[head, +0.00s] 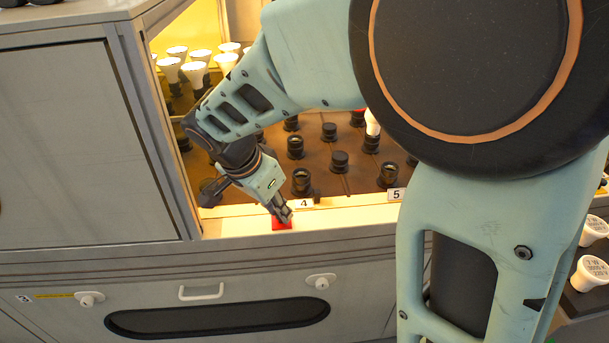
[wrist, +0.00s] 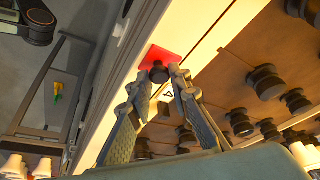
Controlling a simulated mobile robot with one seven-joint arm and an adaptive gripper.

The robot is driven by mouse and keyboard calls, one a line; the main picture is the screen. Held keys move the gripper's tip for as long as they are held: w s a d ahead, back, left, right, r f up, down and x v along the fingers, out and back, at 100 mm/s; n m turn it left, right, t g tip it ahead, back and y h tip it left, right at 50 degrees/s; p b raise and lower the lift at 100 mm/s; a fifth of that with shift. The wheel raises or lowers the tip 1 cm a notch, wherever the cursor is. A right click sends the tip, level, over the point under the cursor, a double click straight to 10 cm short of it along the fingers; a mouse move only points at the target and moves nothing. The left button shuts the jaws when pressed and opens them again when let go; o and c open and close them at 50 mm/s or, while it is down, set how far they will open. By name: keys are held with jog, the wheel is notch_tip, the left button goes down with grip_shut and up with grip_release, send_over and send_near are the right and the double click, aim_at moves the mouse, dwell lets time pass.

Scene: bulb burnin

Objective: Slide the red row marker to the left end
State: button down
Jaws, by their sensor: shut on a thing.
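The red row marker (head: 281,224) lies on the pale front ledge (head: 345,215) of the lit cabinet, left of the number 4 label (head: 304,203). In the wrist view it shows as a red plate (wrist: 165,58) with a dark round knob (wrist: 159,73). My gripper (head: 284,213) reaches down to the marker from the upper left. In the wrist view the fingers (wrist: 160,80) stand on either side of the knob and are shut on it. The fingers hide part of the marker in the head view.
Rows of black sockets (head: 302,181) stand just behind the ledge. Several white bulbs (head: 194,72) stand at the back left. The number 5 label (head: 396,194) is farther right. The cabinet's side wall (head: 170,130) bounds the ledge at the left. My arm covers much of the right side.

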jog(key=shift+s+a, duration=0.1)
jog(key=shift+a, duration=1.1)
jog(key=c, duration=1.8)
grip_release()
jog(key=v, duration=1.2)
jog(key=shift+d, duration=0.1)
